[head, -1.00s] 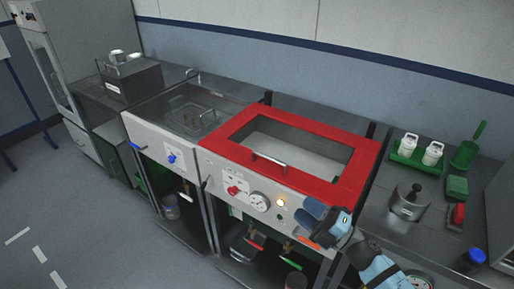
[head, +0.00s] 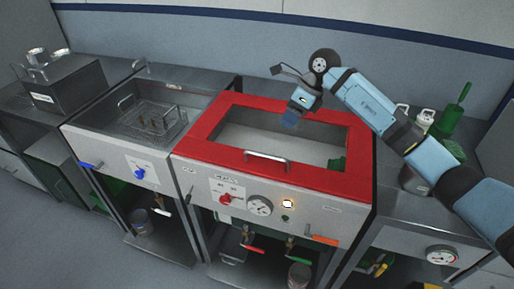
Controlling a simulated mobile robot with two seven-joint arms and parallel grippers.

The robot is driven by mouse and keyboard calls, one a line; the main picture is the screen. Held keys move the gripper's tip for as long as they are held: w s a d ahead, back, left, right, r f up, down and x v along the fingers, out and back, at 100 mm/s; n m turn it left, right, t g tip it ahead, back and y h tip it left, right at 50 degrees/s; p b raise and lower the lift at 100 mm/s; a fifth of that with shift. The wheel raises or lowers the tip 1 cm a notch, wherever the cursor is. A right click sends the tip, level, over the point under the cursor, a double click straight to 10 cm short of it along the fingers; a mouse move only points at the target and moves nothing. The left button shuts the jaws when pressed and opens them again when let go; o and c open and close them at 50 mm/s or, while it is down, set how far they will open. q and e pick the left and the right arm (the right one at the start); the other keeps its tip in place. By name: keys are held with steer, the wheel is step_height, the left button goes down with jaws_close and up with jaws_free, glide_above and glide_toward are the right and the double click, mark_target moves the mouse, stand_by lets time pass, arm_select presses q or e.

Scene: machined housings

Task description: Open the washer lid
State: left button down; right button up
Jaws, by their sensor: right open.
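The washer lid (head: 205,153) is a red frame around a large pale window, and it lies flat on top of the middle unit. Its metal bar handle (head: 267,159) runs along the front edge. My left gripper is out of view.
An open-looking tank with a wire basket (head: 158,119) stands left of the lid. The front panel has a red knob (head: 225,199), a gauge (head: 260,206) and a lit button. White bottles and a green scoop (head: 455,112) stand at the right, partly behind my arm.

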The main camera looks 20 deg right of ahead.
steer(key=p+x, duration=0.2)
steer(key=x, duration=1.1)
steer(key=shift+f, duration=0.25)
steer(key=shift+d, duration=0.1)
jaws_close()
